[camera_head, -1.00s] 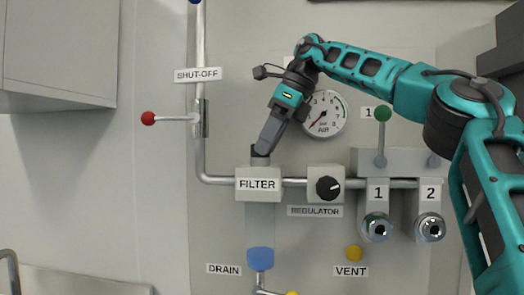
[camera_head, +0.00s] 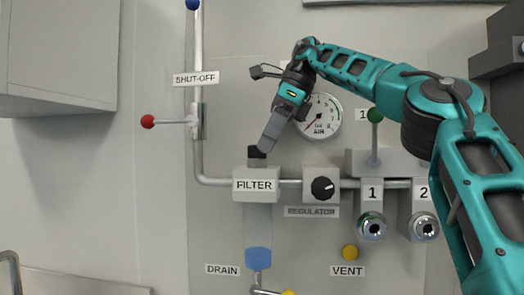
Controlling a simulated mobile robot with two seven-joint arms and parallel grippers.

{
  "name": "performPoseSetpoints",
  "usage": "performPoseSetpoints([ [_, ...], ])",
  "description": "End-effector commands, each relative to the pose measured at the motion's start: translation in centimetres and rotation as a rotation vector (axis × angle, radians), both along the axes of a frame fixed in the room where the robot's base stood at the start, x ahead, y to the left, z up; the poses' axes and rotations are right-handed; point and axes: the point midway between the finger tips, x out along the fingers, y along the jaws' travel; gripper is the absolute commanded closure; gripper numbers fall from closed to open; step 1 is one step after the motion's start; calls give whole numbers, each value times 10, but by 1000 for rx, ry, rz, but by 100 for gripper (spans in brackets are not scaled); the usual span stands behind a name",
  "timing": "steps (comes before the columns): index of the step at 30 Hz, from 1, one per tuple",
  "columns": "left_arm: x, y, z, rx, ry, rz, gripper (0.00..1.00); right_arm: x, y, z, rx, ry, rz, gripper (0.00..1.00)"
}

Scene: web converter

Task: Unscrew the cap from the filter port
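The filter block (camera_head: 257,186), a grey box labelled FILTER, is on the pipe at the middle of the panel. The dark cap (camera_head: 256,153) sits on top of it. My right gripper (camera_head: 262,149) comes down from the upper right, tilted, with its fingertips at the cap. The fingers overlap from this angle, so whether they are apart or closed on the cap does not show. My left gripper is not in view.
The gauge (camera_head: 319,117) is right of my gripper. The regulator knob (camera_head: 322,187) and valve block (camera_head: 372,190) with a green-knobbed lever (camera_head: 375,115) stand right of the filter. The red-knobbed shut-off lever (camera_head: 148,121) is at left, the blue drain bowl (camera_head: 258,258) below.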

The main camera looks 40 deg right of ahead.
Motion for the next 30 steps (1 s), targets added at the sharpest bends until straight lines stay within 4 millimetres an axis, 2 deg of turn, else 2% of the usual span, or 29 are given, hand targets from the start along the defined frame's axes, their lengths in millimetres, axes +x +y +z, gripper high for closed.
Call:
performPoseSetpoints([
  [1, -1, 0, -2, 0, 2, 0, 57, 5, 2, 16, -15, -88, -8, 0],
  [6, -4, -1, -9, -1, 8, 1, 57, 7, 4, 12, -18, -77, -127, 0],
  [16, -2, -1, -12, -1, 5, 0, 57, 7, 4, 8, -19, -67, -164, 0],
  [24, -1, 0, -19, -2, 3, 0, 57, 6, 5, 7, -22, -65, -392, 0],
  [30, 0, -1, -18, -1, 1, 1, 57, 6, 5, 8, -20, -64, -409, 0],
])
